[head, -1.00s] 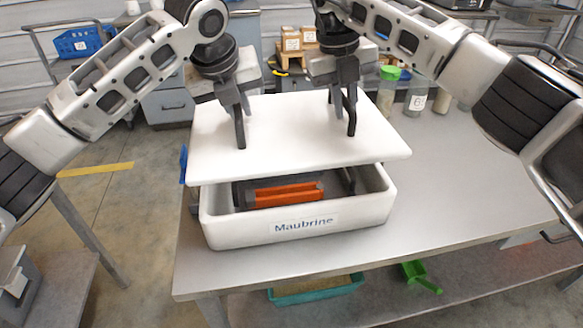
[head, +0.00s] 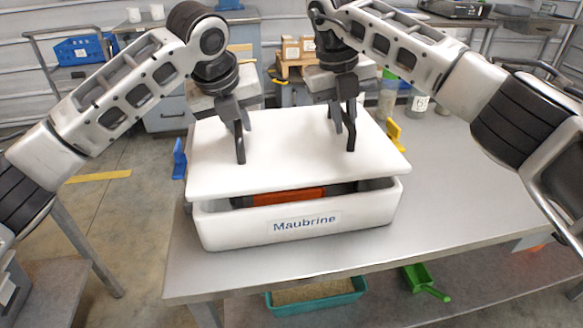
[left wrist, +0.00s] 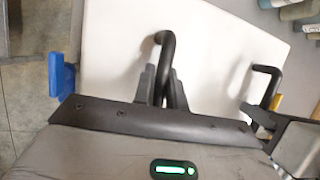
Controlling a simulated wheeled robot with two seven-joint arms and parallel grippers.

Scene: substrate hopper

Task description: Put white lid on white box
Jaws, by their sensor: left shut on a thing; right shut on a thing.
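The white lid (head: 290,170) is a flat slab with two dark handles, held over the white box (head: 365,215). The box stands on the metal table and has a "Maubrine" label. A gap shows between the lid's front edge and the box's rim, with an orange thing (head: 288,197) inside the box. My left gripper (head: 239,145) is shut on the left lid handle (left wrist: 168,65). My right gripper (head: 347,130) is shut on the right lid handle, which also shows in the left wrist view (left wrist: 265,85). Whether the lid's back edge touches the box is hidden.
A blue piece (head: 179,160) stands at the box's left and a yellow piece (head: 395,134) behind it at the right. Jars (head: 417,103) stand at the back right. The table's right side (head: 460,200) is clear. A green scoop (head: 424,282) and teal tray (head: 318,297) lie below.

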